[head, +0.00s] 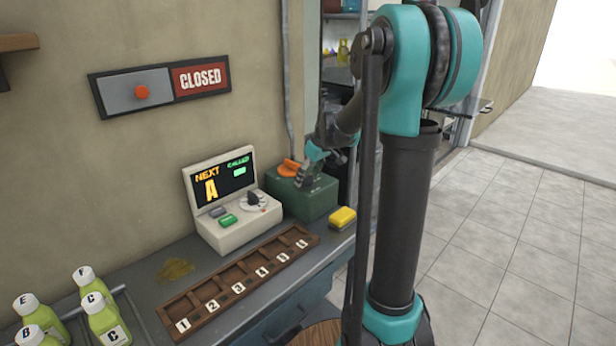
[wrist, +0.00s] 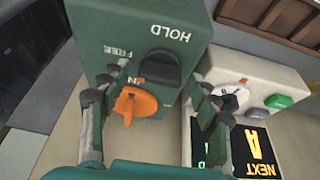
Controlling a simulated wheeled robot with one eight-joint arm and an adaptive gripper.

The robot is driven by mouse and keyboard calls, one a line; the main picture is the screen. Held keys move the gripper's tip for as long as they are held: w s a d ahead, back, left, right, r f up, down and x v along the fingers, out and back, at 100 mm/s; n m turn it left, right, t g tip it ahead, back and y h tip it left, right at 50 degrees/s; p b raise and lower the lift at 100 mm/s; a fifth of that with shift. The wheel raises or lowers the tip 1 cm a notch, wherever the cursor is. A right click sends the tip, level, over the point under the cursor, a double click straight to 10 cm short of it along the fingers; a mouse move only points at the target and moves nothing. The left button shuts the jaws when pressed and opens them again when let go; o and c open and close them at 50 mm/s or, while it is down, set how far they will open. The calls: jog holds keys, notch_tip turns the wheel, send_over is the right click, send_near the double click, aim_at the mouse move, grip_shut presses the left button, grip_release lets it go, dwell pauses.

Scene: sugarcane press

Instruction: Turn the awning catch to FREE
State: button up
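A dark green box (head: 310,199) stands at the back of the counter, and it fills the upper middle of the wrist view (wrist: 80,27). Its face carries the words HOLD, FREE and a partly hidden IN. A black knob (wrist: 158,66) sits near HOLD and FREE; I cannot tell clearly which word it points to. An orange handle (wrist: 137,104) sits below it in the wrist view, and shows on the box in the head view (head: 288,167). My gripper (wrist: 162,80) is open, its fingers apart on either side of the knobs, with nothing seen gripped. In the head view it is at the box (head: 315,168).
A cream console (head: 228,215) with a screen reading NEXT A stands left of the box. A yellow block (head: 342,217) and a numbered wooden tray (head: 220,303) lie in front. Lettered bottles (head: 105,318) stand at lower left. A CLOSED sign (head: 202,78) hangs on the wall.

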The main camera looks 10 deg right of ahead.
jog(key=shift+r, duration=0.1)
jog(key=v, duration=1.1)
jog(key=shift+s+r, duration=0.15)
jog(key=shift+r, duration=0.25)
jog(key=shift+d, duration=0.1)
jog(key=s+f+m+h, duration=0.2)
jog(key=s+f+m, duration=0.5)
jog(key=s+f, duration=1.5)
jog(key=s, duration=0.4)
jog(key=shift+d+f+t+h, duration=0.3)
jog(key=shift+d+h, duration=0.1)
